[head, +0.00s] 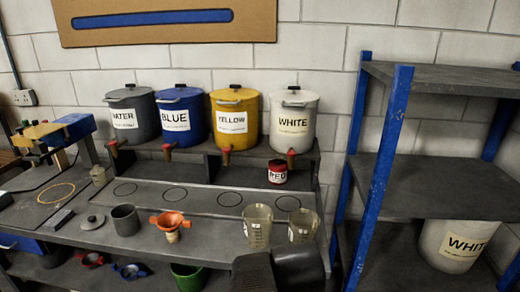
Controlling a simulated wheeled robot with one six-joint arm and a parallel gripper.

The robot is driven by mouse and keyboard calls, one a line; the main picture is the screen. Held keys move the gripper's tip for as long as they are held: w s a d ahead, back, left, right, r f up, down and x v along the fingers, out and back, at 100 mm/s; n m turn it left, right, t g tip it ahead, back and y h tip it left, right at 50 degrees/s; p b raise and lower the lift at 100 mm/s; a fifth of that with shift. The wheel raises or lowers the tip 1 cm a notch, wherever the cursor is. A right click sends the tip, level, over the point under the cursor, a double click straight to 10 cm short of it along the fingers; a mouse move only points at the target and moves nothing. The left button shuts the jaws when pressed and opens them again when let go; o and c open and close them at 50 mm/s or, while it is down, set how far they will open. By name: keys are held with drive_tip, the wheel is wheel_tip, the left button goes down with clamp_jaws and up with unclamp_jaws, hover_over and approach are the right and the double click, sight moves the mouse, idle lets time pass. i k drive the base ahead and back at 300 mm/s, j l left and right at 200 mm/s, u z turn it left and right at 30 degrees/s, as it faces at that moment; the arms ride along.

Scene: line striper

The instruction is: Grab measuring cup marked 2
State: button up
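Two clear, tapered measuring cups stand side by side near the front edge of the grey bench. The left measuring cup (257,228) has dark marks on its wall. The right measuring cup (302,226) has a small pale label low on its side. The marks are too small to read, so I cannot tell which cup is marked 2. Dark parts of my arm show at the bottom centre, just below and in front of the cups, close to their bases in the picture. No gripper fingers can be made out.
Grey (124,118), blue (175,116), yellow (234,118) and white (292,120) dispensers line the back shelf. A red jar (277,172) stands behind the cups. An orange funnel (171,224) and dark cup (125,220) stand left. A blue rack post (385,175) rises right.

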sight(258, 219)
drive_tip(key=i+l+z, duration=0.1)
drive_tip(key=l+z, duration=0.25)
drive_tip(key=i+l+z, duration=0.1)
drive_tip(key=z, duration=0.25)
